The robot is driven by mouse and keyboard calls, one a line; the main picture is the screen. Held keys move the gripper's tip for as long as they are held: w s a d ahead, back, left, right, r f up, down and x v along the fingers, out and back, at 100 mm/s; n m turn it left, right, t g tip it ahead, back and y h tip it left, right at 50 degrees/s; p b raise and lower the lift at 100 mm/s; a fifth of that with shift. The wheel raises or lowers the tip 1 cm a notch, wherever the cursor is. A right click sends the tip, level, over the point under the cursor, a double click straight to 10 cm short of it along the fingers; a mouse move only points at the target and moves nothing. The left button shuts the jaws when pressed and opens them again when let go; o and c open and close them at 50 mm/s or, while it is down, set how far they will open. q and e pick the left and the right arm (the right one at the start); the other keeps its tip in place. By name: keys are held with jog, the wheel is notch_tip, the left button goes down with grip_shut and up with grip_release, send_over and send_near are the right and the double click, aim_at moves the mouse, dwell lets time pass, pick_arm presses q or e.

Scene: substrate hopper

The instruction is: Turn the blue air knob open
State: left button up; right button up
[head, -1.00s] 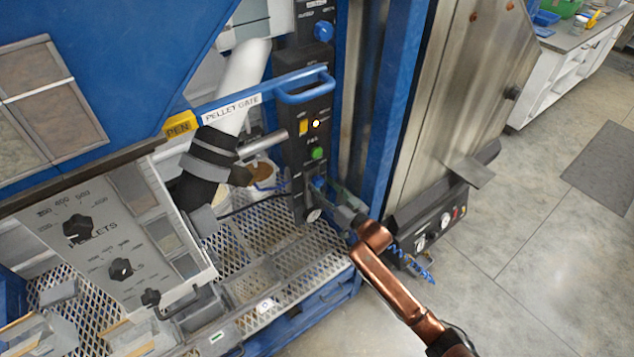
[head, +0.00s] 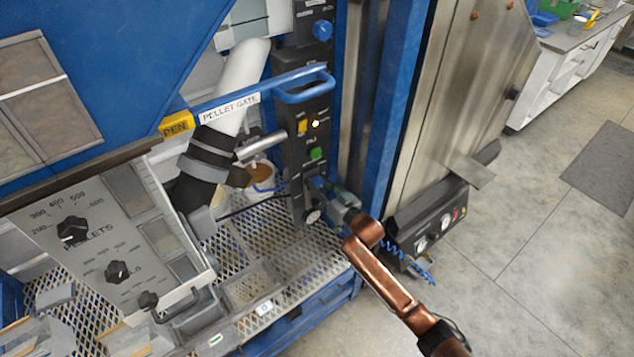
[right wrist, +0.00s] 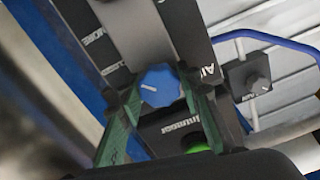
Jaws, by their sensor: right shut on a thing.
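The blue air knob (right wrist: 160,86) is round, with a pale pointer line, and sits on a black panel beside an "AIR" label in the right wrist view. My right gripper (right wrist: 157,94) is shut on it, one greenish finger on each side. The pointer line lies slanted, nearer to crosswise than upright in that view. In the head view, my right gripper (head: 322,187) is at the lower part of the black control column (head: 308,150), and its fingers mostly hide the knob. My left gripper is not in view.
Another blue knob (head: 322,30) is higher on the column, above the blue pellet gate handle (head: 303,92). A green button (head: 316,153) is just above my gripper. A black knob (right wrist: 257,84) is close beside it in the wrist view. Open floor lies at right.

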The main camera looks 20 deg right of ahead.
jog(key=c, duration=0.4)
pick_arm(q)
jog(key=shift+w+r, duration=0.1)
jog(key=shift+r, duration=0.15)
pick_arm(e)
jog(key=shift+n, duration=0.4)
jog(key=shift+r+n+p, duration=0.1)
jog(key=shift+n+p, duration=0.6)
jog(key=shift+n, duration=0.3)
jog(key=n+p, duration=0.1)
jog(key=n, duration=0.1)
jog(key=shift+n, duration=0.3)
jog(key=n, duration=0.2)
jog(key=shift+n, duration=0.4)
jog(key=n, duration=0.4)
jog(key=shift+a+f+n, duration=0.1)
jog(key=shift+f+n, duration=0.1)
jog(key=shift+n, duration=0.1)
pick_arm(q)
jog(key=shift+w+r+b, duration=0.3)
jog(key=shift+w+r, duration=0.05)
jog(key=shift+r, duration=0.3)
pick_arm(e)
jog(key=n, duration=0.4)
jog(key=shift+n, duration=0.7)
